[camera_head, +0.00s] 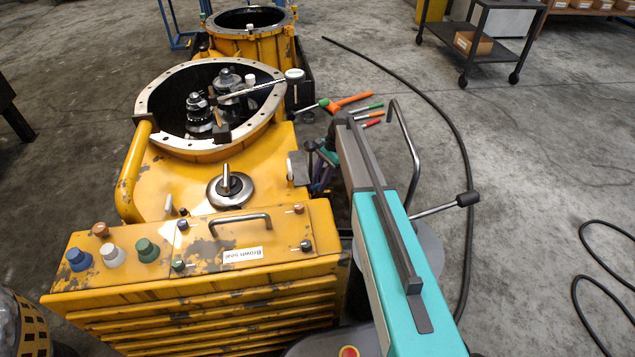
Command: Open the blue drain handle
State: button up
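The yellow machine (180,270) stands at the left with a sloping control panel on its near end. A blue knob (78,259) sits at the panel's left edge; it is the only blue handle-like part I see on the panel. Whether it is open or closed cannot be told. Next to it are a white knob (112,254), a green knob (147,249) and a brown knob (100,230). My gripper is not visible, and nothing touches the blue knob.
A curved metal handle (240,219) and a round lever hub (230,188) are right of the knobs. A teal body with a grey rail, probably mine, stands right of the machine. Black hoses (465,180) lie on the floor. A dark cart (485,45) stands far right.

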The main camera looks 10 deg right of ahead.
grip_shut()
jog(key=shift+r+m+p, duration=0.15)
jog(key=shift+m+p, duration=0.25)
jog(key=shift+p, duration=0.55)
jog(key=m+t+p, duration=0.1)
jog(key=m+p, duration=0.2)
jog(key=p, duration=0.2)
jog(key=shift+y+p, duration=0.3)
jog(key=shift+p, duration=0.05)
jog(key=shift+m+t+p, duration=0.4)
jog(key=shift+p, duration=0.1)
grip_release()
